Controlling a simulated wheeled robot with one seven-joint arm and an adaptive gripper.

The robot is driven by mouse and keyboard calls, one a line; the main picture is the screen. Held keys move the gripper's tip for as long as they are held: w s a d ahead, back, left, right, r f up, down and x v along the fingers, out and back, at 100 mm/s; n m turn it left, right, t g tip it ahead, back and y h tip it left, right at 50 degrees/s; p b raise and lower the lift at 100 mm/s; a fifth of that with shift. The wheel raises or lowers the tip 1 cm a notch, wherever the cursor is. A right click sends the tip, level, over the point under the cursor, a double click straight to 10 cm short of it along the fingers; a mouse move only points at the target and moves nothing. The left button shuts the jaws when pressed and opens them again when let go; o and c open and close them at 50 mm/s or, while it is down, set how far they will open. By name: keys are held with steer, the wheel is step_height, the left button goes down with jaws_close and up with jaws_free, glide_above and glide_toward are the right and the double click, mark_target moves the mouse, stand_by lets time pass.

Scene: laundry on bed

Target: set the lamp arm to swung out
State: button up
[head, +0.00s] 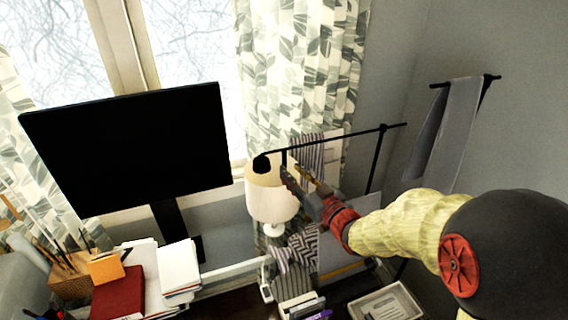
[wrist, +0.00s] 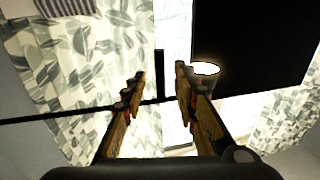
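The lamp arm (head: 335,139) is a thin black rod running from the right wall toward the window. A small black lamp head (head: 262,163) is at its left end, and a short black upright peg (head: 284,157) stands near that end. My gripper (head: 301,176) is open, close to the peg. In the wrist view the rod crosses behind my fingers, the peg (wrist: 159,72) shows between the two fingertips (wrist: 160,78), and the lit lamp head (wrist: 205,70) is just right of them. I cannot tell whether a finger touches the peg or rod.
A white-shaded lamp (head: 272,203) stands below the lamp head. A large black monitor (head: 130,150) is at left, before the window and curtain (head: 300,70). Papers, a red book (head: 118,293) and striped cloth (head: 303,243) lie below. A grey towel (head: 457,125) hangs at right.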

mark_target(284, 164)
steer(key=x, duration=0.5)
steer(key=shift+w+a, duration=0.1)
steer(key=shift+w, duration=0.15)
steer(key=shift+c, duration=1.4)
steer(key=c, duration=0.4)
jaws_close()
